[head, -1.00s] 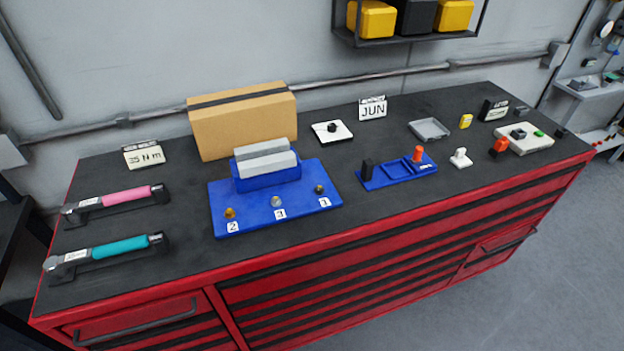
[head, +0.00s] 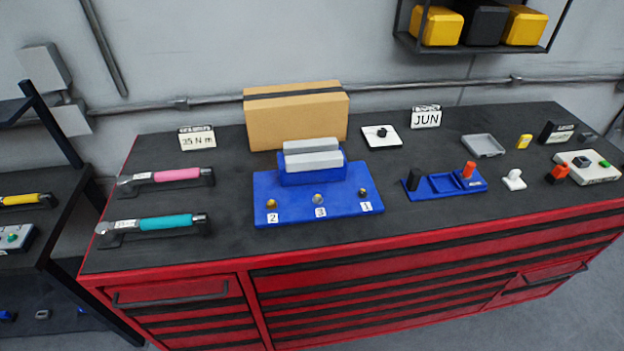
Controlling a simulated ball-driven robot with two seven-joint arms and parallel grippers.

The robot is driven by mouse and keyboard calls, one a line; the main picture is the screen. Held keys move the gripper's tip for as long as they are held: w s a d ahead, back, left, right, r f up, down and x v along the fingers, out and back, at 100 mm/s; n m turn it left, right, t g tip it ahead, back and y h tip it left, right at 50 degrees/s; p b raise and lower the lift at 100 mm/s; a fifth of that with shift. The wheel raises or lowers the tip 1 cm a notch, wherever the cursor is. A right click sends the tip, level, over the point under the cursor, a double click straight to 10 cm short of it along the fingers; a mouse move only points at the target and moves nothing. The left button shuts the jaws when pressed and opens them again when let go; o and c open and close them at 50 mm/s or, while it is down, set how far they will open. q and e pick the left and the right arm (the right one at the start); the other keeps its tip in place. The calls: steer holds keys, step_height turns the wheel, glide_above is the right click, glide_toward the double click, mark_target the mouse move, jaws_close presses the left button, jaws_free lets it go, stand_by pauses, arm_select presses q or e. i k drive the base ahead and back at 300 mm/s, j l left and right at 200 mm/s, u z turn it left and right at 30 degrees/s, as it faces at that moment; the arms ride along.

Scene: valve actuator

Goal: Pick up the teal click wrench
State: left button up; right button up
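The teal click wrench (head: 165,223) lies on black rests at the left front of the black bench top, its chrome head toward the left and its teal grip toward the right. A similar wrench with a pink grip (head: 177,175) lies on rests just behind it. Neither of my grippers is in the head view.
A red tool cabinet (head: 180,290) carries the bench top. A blue fixture with numbered bolts (head: 290,211) stands right of the wrenches. A cardboard box (head: 297,120) and a "35 N m" sign (head: 197,138) stand behind. A shelf unit (head: 50,245) is at the left.

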mark_target(108, 232)
steer(key=u, duration=1.3)
